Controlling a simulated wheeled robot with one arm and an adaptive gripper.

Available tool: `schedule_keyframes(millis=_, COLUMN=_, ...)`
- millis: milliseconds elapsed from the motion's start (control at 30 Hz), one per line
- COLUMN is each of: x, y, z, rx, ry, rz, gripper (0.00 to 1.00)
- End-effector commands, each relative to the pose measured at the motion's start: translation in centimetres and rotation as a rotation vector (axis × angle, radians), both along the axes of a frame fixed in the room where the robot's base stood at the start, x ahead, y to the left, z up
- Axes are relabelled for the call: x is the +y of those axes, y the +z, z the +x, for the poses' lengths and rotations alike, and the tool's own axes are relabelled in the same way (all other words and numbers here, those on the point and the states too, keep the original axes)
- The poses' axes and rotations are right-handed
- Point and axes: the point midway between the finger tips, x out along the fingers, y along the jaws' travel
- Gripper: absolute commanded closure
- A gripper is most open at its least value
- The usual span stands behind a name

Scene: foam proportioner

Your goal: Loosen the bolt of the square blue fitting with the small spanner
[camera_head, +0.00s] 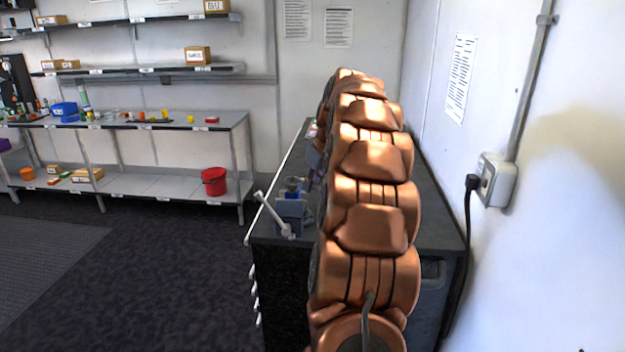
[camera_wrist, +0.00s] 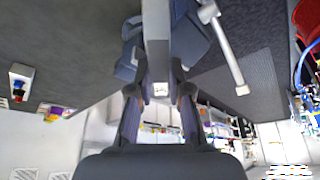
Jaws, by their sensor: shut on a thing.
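My gripper's fingers (camera_wrist: 160,95) show in the wrist view, closed in on a pale grey bar (camera_wrist: 156,40) that I take for the small spanner. The bar runs from between the fingertips to the picture's top edge; its far end is out of view. Behind it is the blue-grey vise (camera_wrist: 193,42), which also shows in the head view (camera_head: 290,209) at the bench's left front corner. A small blue piece with a greenish top (camera_head: 293,188), probably the square fitting, sits at the vise's top. Its bolt cannot be made out. In the head view my arm hides the gripper.
The vise's pale handle (camera_head: 271,214) sticks out past the left edge of the dark bench (camera_head: 432,215). A wall and socket box (camera_head: 496,180) stand close on the right. Shelves with small parts and a red bucket (camera_head: 214,181) are at the back left. Floor left of the bench is clear.

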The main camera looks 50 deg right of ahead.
Motion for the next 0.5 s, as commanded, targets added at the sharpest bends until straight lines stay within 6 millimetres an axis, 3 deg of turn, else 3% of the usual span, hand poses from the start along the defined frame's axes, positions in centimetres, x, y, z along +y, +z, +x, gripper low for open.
schedule_keyframes(millis=500, x=0.1, y=-2.4, z=-0.1, rx=0.002, ry=0.0, rz=0.001, gripper=1.0)
